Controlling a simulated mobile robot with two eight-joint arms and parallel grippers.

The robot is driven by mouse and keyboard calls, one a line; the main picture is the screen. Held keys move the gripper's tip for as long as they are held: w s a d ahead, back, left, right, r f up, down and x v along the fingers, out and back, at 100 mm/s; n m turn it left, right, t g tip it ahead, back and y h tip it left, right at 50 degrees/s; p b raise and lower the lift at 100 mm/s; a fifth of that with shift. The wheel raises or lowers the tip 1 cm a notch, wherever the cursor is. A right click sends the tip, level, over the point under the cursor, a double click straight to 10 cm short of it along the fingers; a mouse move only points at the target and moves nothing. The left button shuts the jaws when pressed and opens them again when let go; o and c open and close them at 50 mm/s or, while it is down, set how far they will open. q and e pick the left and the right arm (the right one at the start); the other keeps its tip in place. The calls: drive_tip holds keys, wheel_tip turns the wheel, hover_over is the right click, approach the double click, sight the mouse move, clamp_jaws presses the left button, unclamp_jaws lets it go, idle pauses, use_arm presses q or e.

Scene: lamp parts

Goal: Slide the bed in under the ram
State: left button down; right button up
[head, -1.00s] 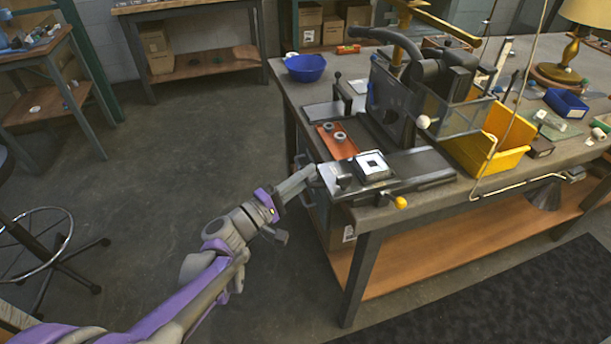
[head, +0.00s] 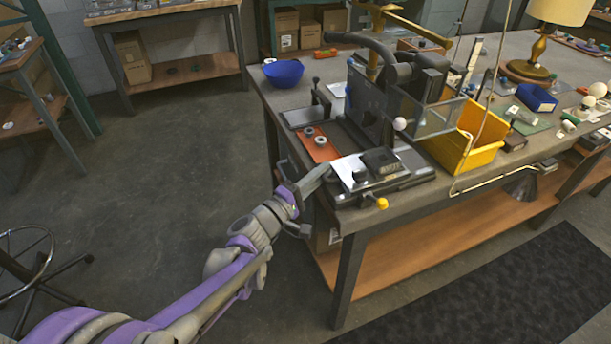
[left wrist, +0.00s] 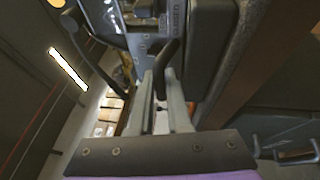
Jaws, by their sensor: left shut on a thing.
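The bed, a flat carriage with a dark square block (head: 380,160) on it, sits on the dark rails at the table's front corner. A pale bright plate (head: 349,171) shows at its left. My left gripper (head: 326,171) reaches in from the left at the bed's left end. In the left wrist view its two fingers (left wrist: 163,78) are closed around a dark upright handle (left wrist: 167,57). The press (head: 395,90), with dark curved arms and clear guards, stands behind the bed. The ram's lower end is hard to make out. My right gripper is out of view.
A yellow bin (head: 466,148) stands right of the press. A yellow knob (head: 381,203) sticks out at the front of the rails. An orange strip (head: 319,148) with two grey rings lies left of the bed. A blue bowl (head: 284,72) stands at the back left.

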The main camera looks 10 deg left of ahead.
use_arm(q)
drive_tip(key=c, duration=0.9)
unclamp_jaws()
drive_tip(key=shift+o, duration=0.2)
